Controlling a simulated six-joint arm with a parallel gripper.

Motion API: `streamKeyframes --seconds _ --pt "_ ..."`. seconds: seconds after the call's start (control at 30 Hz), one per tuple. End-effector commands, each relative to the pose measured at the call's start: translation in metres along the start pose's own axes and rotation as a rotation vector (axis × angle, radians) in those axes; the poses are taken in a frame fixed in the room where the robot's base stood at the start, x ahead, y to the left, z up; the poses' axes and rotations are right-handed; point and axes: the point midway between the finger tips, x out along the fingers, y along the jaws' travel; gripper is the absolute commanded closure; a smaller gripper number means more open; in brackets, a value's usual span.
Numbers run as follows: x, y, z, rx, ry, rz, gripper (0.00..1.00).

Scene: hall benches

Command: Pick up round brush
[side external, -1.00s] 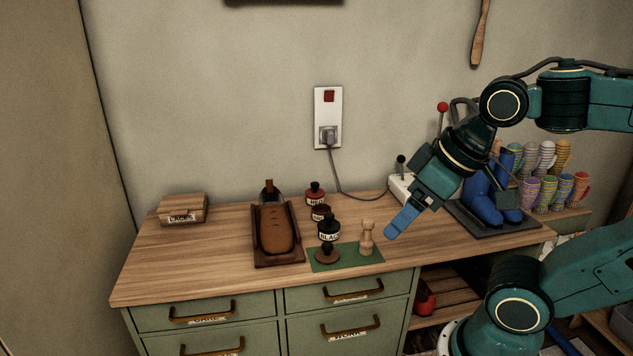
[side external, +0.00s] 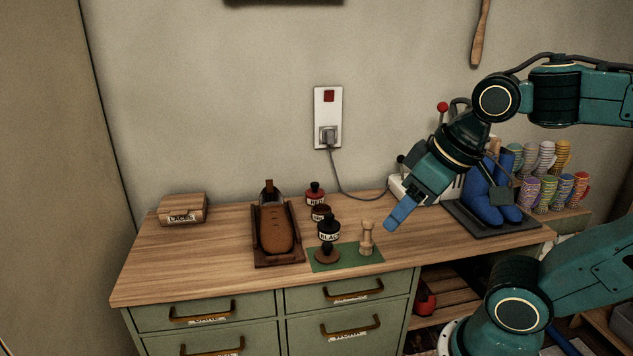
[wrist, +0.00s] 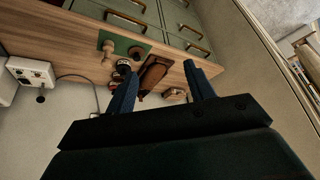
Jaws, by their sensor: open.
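A low, round, dark brown brush with a knob on top (side external: 327,254) sits on a green mat (side external: 349,262) at the bench's front edge. A pale wooden turned piece (side external: 367,238) stands upright to its right on the mat. In the wrist view the round brush (wrist: 137,53) and the pale piece (wrist: 107,50) lie above and left of the fingers. My gripper (side external: 400,214) has blue fingers pointing down-left, in the air to the right of the mat, apart from both pieces. In the wrist view my gripper (wrist: 162,70) is open, with nothing between the fingers.

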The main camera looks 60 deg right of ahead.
Motion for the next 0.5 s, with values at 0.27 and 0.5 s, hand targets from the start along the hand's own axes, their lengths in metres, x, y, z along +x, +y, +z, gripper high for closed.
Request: streamKeyframes --seconds 0.27,0.5 --pt "0.01 0.018 -0.029 0.247 -0.081 0.048 0.46" --pt "0.029 0.047 -0.059 0.545 -0.166 0.112 0.46"
